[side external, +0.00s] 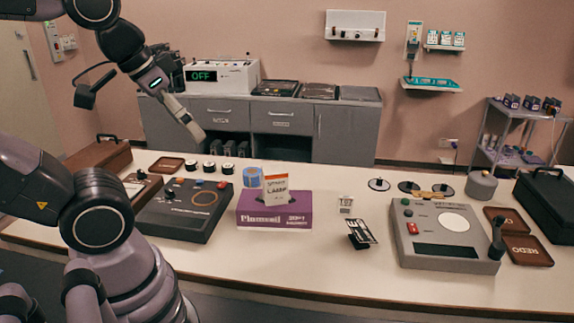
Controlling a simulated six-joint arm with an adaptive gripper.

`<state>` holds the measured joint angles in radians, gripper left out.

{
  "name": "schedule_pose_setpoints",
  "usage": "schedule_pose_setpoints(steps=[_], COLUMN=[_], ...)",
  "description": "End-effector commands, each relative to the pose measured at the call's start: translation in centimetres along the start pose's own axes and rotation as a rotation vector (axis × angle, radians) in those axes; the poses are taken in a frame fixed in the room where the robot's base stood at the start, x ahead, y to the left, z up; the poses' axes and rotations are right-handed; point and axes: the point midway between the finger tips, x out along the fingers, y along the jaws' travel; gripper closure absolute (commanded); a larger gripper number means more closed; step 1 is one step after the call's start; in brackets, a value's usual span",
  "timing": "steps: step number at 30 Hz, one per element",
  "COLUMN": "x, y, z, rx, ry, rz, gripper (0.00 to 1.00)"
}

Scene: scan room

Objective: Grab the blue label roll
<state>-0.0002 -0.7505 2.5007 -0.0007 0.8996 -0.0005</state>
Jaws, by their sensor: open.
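The blue label roll (256,179) stands on the cream table behind the purple box (272,213). It is blue with an orange-brown patch on its face, and the box hides its lower edge. My gripper (192,130) is above the table's back left, pointing down and to the right. It is up and to the left of the roll, apart from it. It is open, and nothing shows between its fingers.
A white and orange card (276,184) stands at the purple box, right of the roll. Several small black-and-white rolls (212,170) sit to its left, behind a dark control panel (185,208). A grey console (440,233) stands at right. The table's front middle is clear.

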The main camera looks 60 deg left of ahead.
Motion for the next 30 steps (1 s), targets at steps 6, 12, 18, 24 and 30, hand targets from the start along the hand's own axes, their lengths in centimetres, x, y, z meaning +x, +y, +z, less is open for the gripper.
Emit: schedule_pose_setpoints(steps=[6,12,18,24,30], x=[0.0,0.0,0.0,0.4,3.4], y=[0.0,0.0,0.0,0.1,-0.5], z=[0.0,0.0,0.0,-1.4,-7.4], rx=[0.001,0.001,0.001,-0.082,-0.444], ry=[0.000,0.000,0.000,-0.041,-0.186], rz=[0.000,0.000,0.000,0.020,0.114], gripper=[0.14,0.04,0.04,0.04,0.04])
